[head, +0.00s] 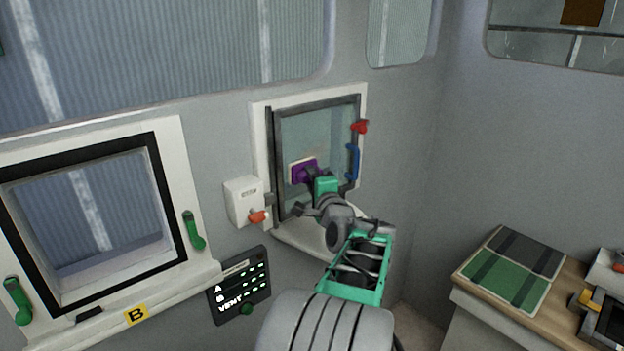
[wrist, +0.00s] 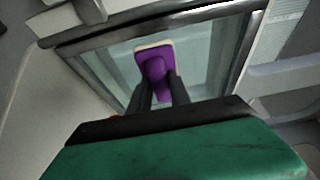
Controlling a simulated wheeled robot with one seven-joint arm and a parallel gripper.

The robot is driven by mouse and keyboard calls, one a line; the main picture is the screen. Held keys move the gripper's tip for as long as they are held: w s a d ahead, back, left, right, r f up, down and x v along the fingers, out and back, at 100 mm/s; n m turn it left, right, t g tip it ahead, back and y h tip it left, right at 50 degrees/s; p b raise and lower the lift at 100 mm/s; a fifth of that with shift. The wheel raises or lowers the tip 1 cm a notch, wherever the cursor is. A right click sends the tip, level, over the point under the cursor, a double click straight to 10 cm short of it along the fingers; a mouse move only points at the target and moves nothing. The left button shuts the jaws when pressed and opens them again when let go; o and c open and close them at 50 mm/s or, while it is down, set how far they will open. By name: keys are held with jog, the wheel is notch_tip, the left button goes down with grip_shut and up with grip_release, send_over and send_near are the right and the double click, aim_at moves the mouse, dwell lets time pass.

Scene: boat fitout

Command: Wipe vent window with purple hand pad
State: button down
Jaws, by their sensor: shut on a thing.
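The vent window (head: 331,136) is a small dark-framed pane in a white surround on the wall, in the middle of the head view. Its glass (wrist: 205,58) fills much of the wrist view. The purple hand pad (head: 304,171) has a pale edge and is at the lower left part of the pane. My gripper (wrist: 163,84) is shut on the purple hand pad (wrist: 155,62), with its dark fingers around the pad's handle. The pad appears to be at the glass; I cannot tell for sure whether it touches. In the head view my green wrist hides the pane's lower middle.
A blue handle (head: 352,162) and a red latch (head: 360,127) sit on the frame's right side. A white box (head: 244,201) with an orange knob is at its left. A lit VENT panel (head: 240,286) is below. A counter (head: 477,288) with a green mat stands right.

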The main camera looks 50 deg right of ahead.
jog(key=shift+w+d, duration=0.2)
jog(key=shift+w, duration=0.65)
jog(key=d, duration=0.1)
jog(key=s+d+b, duration=0.1)
jog(key=d, duration=0.1)
jog(key=shift+d, duration=0.1)
jog(key=shift+s+d, duration=0.85)
jog(key=shift+d, duration=3.45)
jog(key=shift+w+a+r+b, duration=0.3)
jog(key=shift+w+a+b, duration=0.2)
jog(key=shift+a, duration=1.5)
jog(key=shift+w+a+r+b, duration=0.25)
jog(key=shift+w+a+b, duration=0.2)
jog(key=shift+a, duration=1.5)
jog(key=shift+w+a+r+b, duration=0.3)
jog(key=shift+w+a+b, duration=0.15)
jog(key=shift+a, duration=1.55)
jog(key=shift+s+r+p, duration=0.1)
jog(key=shift+r+p, duration=0.25)
jog(key=shift+r, duration=0.4)
jog(key=s+d+p, duration=0.1)
jog(key=s+d, duration=0.1)
jog(key=d, duration=0.9)
jog(key=shift+s+d, duration=0.3)
jog(key=shift+d, duration=0.1)
